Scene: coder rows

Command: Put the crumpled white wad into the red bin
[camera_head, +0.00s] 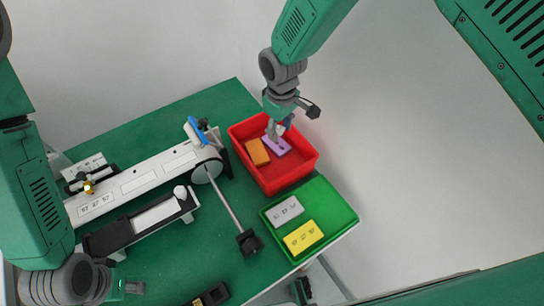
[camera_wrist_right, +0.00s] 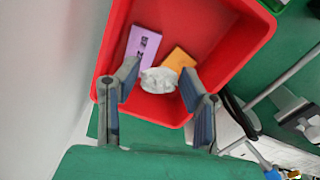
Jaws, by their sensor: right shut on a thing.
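The crumpled white wad (camera_wrist_right: 159,80) sits between the fingertips of my right gripper (camera_wrist_right: 161,84), which is shut on it. In the right wrist view the wad appears over the red bin (camera_wrist_right: 112,62). In the head view my right gripper (camera_head: 276,128) points down over the red bin (camera_head: 284,180), and the wad is mostly hidden there. A purple block (camera_head: 277,146) and an orange block (camera_head: 257,152) lie in the bin. My left gripper (camera_head: 132,287) is at the lower left, over the table; its fingers are too small to read.
A green tray (camera_head: 340,212) with a grey block (camera_head: 286,209) and a yellow block (camera_head: 304,237) stands next to the bin. A white machine (camera_head: 139,180) with a rod and a black end piece (camera_head: 249,242) lies to the left on the green table (camera_head: 200,250).

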